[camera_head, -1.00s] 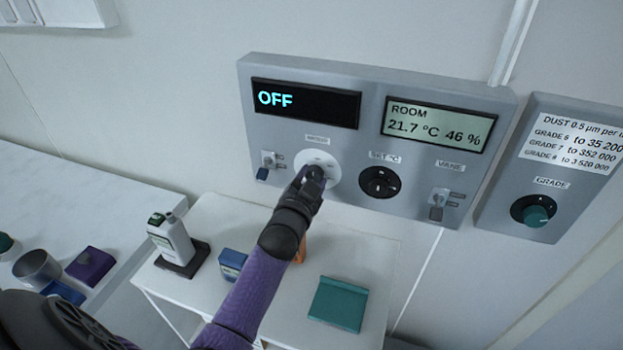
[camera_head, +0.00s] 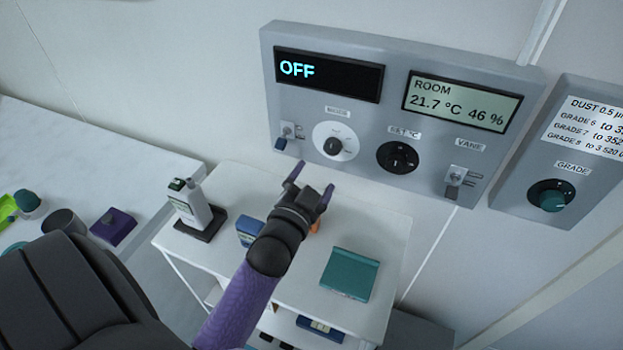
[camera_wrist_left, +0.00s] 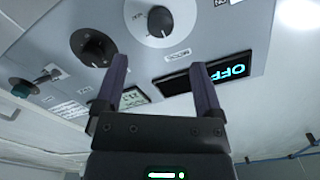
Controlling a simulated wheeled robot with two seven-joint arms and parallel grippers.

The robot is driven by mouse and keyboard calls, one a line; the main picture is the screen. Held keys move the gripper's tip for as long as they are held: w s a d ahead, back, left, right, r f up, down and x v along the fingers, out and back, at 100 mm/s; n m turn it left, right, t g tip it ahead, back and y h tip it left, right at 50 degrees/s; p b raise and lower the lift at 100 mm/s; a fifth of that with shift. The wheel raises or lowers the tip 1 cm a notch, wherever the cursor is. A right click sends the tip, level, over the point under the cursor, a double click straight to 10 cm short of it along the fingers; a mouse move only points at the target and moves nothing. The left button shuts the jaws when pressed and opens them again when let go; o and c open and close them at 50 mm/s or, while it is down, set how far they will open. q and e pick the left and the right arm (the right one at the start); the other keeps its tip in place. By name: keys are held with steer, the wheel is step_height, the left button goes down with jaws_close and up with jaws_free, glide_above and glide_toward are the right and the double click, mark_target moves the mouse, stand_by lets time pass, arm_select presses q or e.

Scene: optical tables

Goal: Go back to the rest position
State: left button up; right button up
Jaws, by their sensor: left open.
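My left gripper (camera_head: 311,178) is open and empty. It is in front of the wall panel (camera_head: 300,112), below the MODE knob (camera_head: 336,142) and apart from it. The MODE knob is dark on a white dial, and the display (camera_head: 328,75) above it reads OFF. In the left wrist view the open fingers (camera_wrist_left: 160,85) stand apart with nothing between them, and the white dial (camera_wrist_left: 160,22) shows beyond them. My right gripper is not in view.
A white cart (camera_head: 232,187) below the panel bears a white handheld device (camera_head: 191,205), a blue box (camera_head: 249,231) and a teal box (camera_head: 349,273). A bench (camera_head: 60,150) at left holds a purple block (camera_head: 113,227). A second panel (camera_head: 510,185) is at right.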

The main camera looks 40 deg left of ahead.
arm_select(q)
steer(key=shift+s+d, duration=0.15)
steer(key=shift+s, duration=0.35)
